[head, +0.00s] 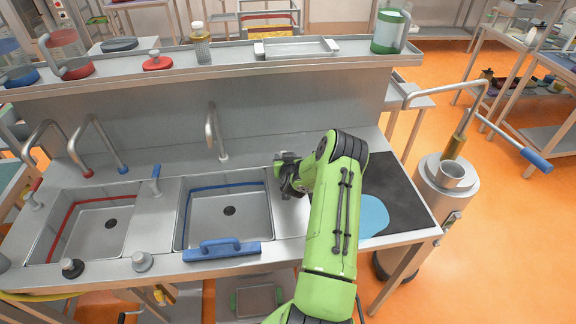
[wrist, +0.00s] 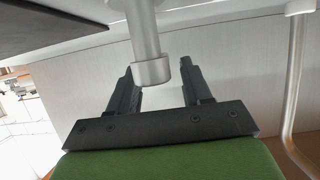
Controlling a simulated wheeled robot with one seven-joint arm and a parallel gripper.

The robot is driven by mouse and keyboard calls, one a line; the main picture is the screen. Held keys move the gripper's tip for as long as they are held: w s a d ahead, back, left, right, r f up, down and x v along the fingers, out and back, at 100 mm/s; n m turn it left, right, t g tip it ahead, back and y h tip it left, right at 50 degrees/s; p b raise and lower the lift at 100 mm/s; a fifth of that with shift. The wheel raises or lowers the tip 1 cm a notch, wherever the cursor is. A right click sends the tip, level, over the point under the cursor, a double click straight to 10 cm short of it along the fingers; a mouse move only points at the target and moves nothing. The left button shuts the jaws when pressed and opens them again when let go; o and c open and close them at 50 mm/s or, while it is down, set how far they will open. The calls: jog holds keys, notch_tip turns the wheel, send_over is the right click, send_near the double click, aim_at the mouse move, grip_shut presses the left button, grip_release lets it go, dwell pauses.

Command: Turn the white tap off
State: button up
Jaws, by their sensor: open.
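The pale grey-white tap spout (head: 212,128) rises behind the right sink and curves forward; it has no coloured band. A pale pipe also shows at the right of the wrist view (wrist: 298,75). My gripper (head: 287,176) is at the right rim of the right sink, partly hidden by my green arm. In the wrist view my gripper (wrist: 160,70) is open. A pale cylindrical lever with a thicker end (wrist: 152,72) appears between its fingers, nearer the left one. I cannot tell whether they touch. This lever is mostly hidden in the head view.
A blue-tipped lever (head: 155,180) stands between the sinks, a red-tipped one (head: 35,188) further left. A shelf (head: 240,62) runs above. A dark mat (head: 400,195) lies right of my arm.

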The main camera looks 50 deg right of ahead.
jog(key=b+v, duration=0.3)
jog(key=v, duration=1.1)
jog(key=shift+s, duration=0.3)
jog(key=shift+w+a+r, duration=0.1)
jog(key=shift+a+r, duration=0.05)
jog(key=shift+r, duration=0.05)
jog(key=w+a+r+n+y, duration=0.25)
jog(key=a+r, duration=0.35)
jog(key=a, duration=0.4)
jog(key=w+a+r+n+y, duration=0.1)
jog(key=a+r+n+y, duration=0.4)
jog(key=a, duration=0.5)
jog(key=s+a+r+g, duration=0.2)
jog(key=s+a, duration=0.4)
jog(key=s, duration=0.4)
jog(key=s+a+r+g+y, duration=0.1)
jog(key=s+a+r, duration=0.4)
jog(key=s, duration=0.5)
jog(key=a+g, duration=0.1)
jog(key=a, duration=0.1)
jog(key=shift+s+a+r+n+g, duration=0.2)
jog(key=shift+s+a+n+g, duration=0.1)
jog(key=shift+s+n, duration=0.05)
